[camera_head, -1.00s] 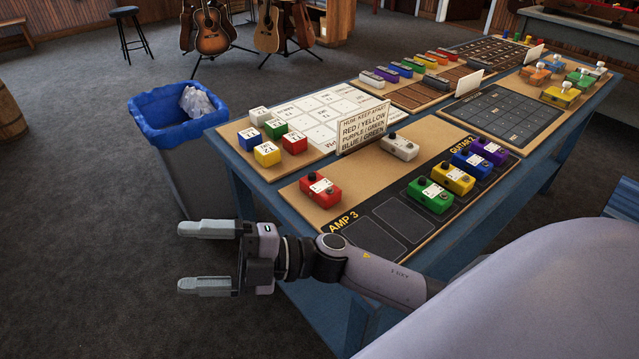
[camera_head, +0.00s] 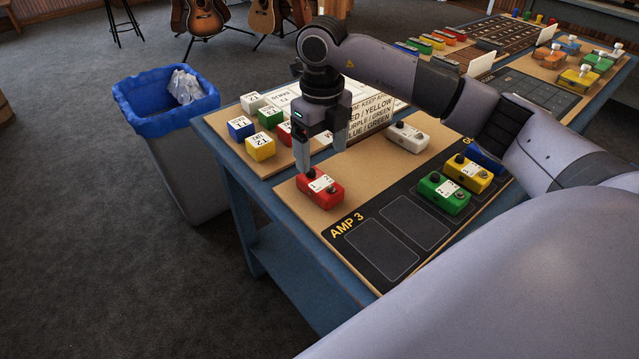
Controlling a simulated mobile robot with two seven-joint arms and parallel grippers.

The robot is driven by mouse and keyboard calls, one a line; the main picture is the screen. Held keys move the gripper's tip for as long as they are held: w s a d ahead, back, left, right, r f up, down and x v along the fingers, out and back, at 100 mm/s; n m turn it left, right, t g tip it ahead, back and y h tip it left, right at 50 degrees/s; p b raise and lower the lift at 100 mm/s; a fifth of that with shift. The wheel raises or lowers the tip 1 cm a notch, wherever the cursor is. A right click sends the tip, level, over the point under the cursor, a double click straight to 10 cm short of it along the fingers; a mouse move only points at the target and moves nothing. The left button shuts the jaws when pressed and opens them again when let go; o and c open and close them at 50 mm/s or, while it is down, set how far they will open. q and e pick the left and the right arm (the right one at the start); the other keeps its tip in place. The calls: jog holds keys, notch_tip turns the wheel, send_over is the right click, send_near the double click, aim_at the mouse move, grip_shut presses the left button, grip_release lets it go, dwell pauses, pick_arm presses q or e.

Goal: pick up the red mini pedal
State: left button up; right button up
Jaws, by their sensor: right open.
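The red mini pedal (camera_head: 322,191) lies on the brown pedalboard at the near left of the table, beside the AMP 3 label. It has a white label and a dark knob. My right gripper (camera_head: 319,163) is above and just behind it, pointing down, with its fingers apart. One fingertip comes down close to the pedal's far left edge; I cannot tell whether it touches. The other finger ends higher, over the board behind the pedal. Nothing is held. My left gripper is not in view.
The pedalboard (camera_head: 318,217) also holds a white pedal (camera_head: 408,137), a green pedal (camera_head: 444,193) and a yellow pedal (camera_head: 468,174). Coloured cubes (camera_head: 260,147) and a sign (camera_head: 378,113) stand behind. A blue-lined bin (camera_head: 165,125) is left of the table. The dark slots nearby are empty.

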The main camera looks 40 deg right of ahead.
aim_at(320, 182)
jog(key=f, duration=0.5)
jog(key=shift+s+a+f+p, duration=0.3)
jog(key=shift+s+a, duration=0.05)
jog(key=shift+a, duration=0.05)
jog(key=shift+f, duration=0.5)
jog(key=c, duration=1.2)
